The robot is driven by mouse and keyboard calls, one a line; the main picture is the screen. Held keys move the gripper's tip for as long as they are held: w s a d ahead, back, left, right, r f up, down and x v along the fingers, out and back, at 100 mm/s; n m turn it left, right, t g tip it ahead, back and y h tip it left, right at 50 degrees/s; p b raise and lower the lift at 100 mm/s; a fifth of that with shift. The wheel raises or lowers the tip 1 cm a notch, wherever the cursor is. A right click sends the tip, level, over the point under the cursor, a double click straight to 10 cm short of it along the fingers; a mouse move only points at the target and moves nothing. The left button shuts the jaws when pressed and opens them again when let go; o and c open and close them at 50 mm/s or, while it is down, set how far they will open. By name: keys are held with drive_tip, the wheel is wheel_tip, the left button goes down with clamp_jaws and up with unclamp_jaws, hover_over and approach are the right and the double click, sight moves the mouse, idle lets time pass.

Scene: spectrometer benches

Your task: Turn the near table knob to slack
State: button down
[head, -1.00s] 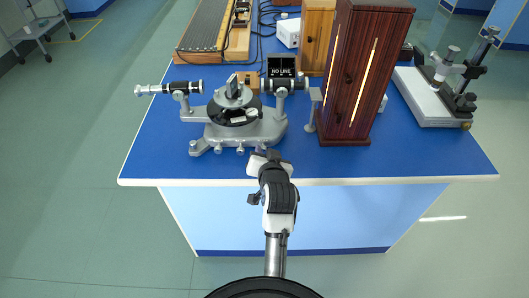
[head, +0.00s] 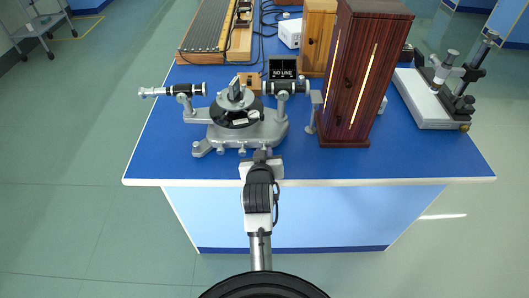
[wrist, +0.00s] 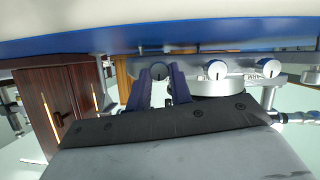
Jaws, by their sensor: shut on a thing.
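The grey spectrometer (head: 270,133) stands near the front edge of the blue bench, with a round dark table (head: 238,113) on top. Small silver knobs line its front: a left one (head: 221,152) and a middle one (head: 242,152). In the wrist view two free knobs, one (wrist: 217,69) and another (wrist: 268,68), show white pointer marks. My gripper (head: 262,155) reaches in from the front at the right end of this row. In the wrist view its dark fingers (wrist: 163,88) are shut on a third knob (wrist: 158,72), whose pointer is mostly hidden.
A tall dark wooden cabinet (head: 352,82) stands right of the spectrometer. A small screen (head: 283,69) behind it reads "NO LINE". A telescope tube (head: 172,90) sticks out left. Bench surface at front right is clear.

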drive_tip(key=shift+a+r+n, duration=0.1)
drive_tip(key=shift+n, duration=0.3)
drive_tip(key=shift+w, duration=0.1)
drive_tip(key=c, duration=1.3)
unclamp_jaws()
drive_tip(key=shift+o, duration=0.2)
